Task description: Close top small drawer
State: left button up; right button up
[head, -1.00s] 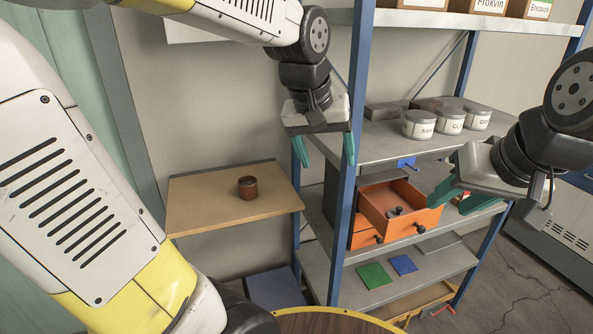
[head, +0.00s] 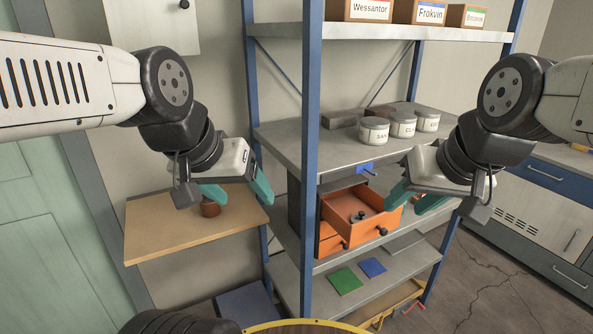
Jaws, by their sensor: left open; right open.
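The orange small drawer unit (head: 328,240) stands on a middle shelf of the metal rack. Its top drawer (head: 372,226) is pulled out toward me, with a dark knob on its front and a small dark object inside. The drawer below it looks shut. My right gripper (head: 414,205) is open and empty, just right of the open drawer in the picture; I cannot tell how far apart they are. My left gripper (head: 240,196) is open and empty, left of the rack's blue post, in front of the wooden wall shelf.
The rack's blue post (head: 311,150) stands between my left gripper and the drawer. Labelled tins (head: 403,125) stand on the shelf above. A brown cup (head: 210,209) sits on the wooden shelf (head: 160,240). Green (head: 345,281) and blue (head: 373,267) pads lie below the drawers.

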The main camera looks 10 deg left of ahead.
aim_at(337, 208)
jog(key=k+j+z, duration=0.1)
jog(key=j, duration=0.3)
jog(key=k+j, duration=0.1)
jog(key=j, duration=0.3)
jog(key=k+j+z, duration=0.15)
jog(key=j, duration=0.25)
